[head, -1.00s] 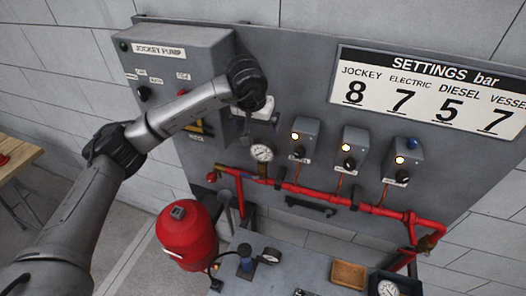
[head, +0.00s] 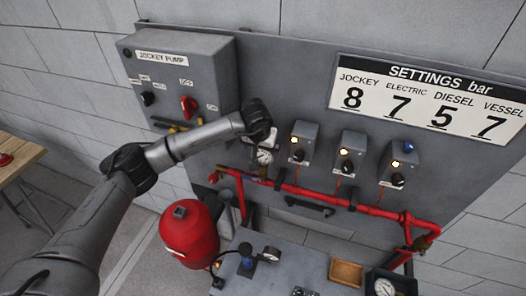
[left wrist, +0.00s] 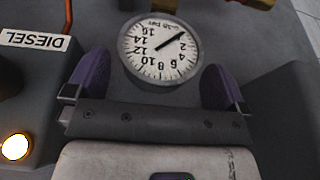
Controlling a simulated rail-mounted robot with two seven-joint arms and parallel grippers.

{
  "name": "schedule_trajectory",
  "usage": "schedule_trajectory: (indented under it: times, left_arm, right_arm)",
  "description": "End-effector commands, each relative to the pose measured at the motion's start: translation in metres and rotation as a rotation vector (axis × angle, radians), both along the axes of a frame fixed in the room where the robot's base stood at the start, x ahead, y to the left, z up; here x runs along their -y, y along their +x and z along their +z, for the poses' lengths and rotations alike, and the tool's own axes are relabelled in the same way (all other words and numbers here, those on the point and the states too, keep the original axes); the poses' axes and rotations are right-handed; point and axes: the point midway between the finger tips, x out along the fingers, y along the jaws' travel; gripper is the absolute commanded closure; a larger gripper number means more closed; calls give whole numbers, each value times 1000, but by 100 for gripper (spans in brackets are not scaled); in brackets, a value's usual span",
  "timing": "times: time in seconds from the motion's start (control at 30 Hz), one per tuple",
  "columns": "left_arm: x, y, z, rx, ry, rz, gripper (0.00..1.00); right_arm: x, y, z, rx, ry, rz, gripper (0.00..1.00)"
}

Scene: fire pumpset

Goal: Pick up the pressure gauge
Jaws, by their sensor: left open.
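A round pressure gauge (head: 264,157) with a white dial sits at the left end of the red pipe on the grey panel. In the left wrist view the gauge (left wrist: 160,48) faces me, its dial upside down. My left gripper (head: 262,141) is just above the gauge in the head view, partly hidden by my wrist. In the left wrist view my left gripper (left wrist: 157,82) is open, its purple-padded fingers on either side of the gauge's lower edge. Both fingers look apart from it. My right gripper is in neither view.
Switch boxes (head: 302,143) with lit lamps stand right of the gauge; the DIESEL label (left wrist: 35,39) is close by. The red pipe (head: 330,197) runs below. The bench holds another gauge (head: 271,254), a wooden tray (head: 346,273) and a black tray (head: 412,284).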

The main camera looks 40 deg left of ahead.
Motion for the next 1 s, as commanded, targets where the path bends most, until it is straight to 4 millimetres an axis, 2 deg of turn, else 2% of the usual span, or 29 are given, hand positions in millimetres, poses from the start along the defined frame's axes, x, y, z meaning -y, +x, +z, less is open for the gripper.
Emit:
schedule_trajectory:
  times: [0.03,0.23,0.53,1.0]
  left_arm:
    - [0,2,-3,-3,-1,0,0]
    - [-2,7,-22,0,1,1,0]
    - [-3,8,-25,1,0,0,0]
    - [-3,8,-25,1,0,0,45]
  right_arm:
    - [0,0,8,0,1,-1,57]
    - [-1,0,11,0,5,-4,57]
    - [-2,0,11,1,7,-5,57]
    - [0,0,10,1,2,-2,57]
